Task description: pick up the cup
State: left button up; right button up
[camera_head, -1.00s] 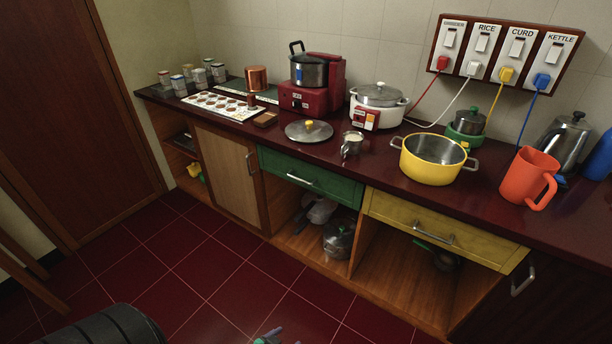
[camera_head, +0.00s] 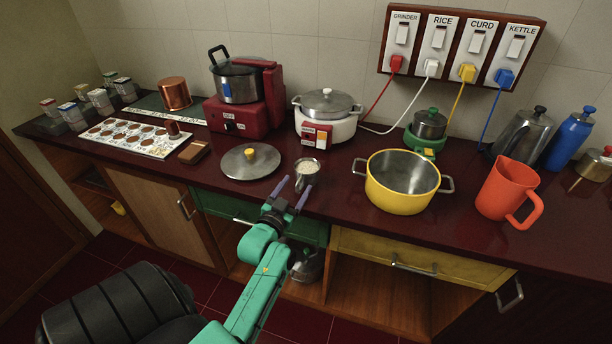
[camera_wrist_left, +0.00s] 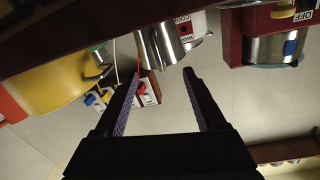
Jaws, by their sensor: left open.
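The cup is a small steel cup (camera_head: 307,168) with white contents and a side handle, standing near the front edge of the dark red counter (camera_head: 330,205). My left gripper (camera_head: 295,187) is open and empty, just in front of the cup at the counter edge. In the left wrist view, which is upside down, the cup (camera_wrist_left: 160,46) shows just beyond the two fingertips (camera_wrist_left: 158,70), roughly between them; no contact shows. My right gripper is not in view.
A steel lid (camera_head: 250,163) lies left of the cup. A yellow pot (camera_head: 400,195) stands to its right, and a white cooker (camera_head: 327,125) behind it. An orange jug (camera_head: 505,188) is farther right. Drawers (camera_head: 395,258) lie below the counter.

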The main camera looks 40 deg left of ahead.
aim_at(298, 181)
pick_arm(q)
jog(key=w, duration=0.1)
jog(key=w+a, duration=0.1)
jog(key=w, duration=0.1)
jog(key=shift+w+a+f, duration=0.25)
jog(key=shift+a+f, duration=0.05)
jog(key=shift+a, duration=0.05)
jog(key=shift+s+d+r, duration=0.1)
jog(key=shift+d, duration=0.05)
jog(key=shift+c, duration=0.9)
jog(key=shift+s, duration=0.1)
jog(key=c, duration=0.5)
grip_shut()
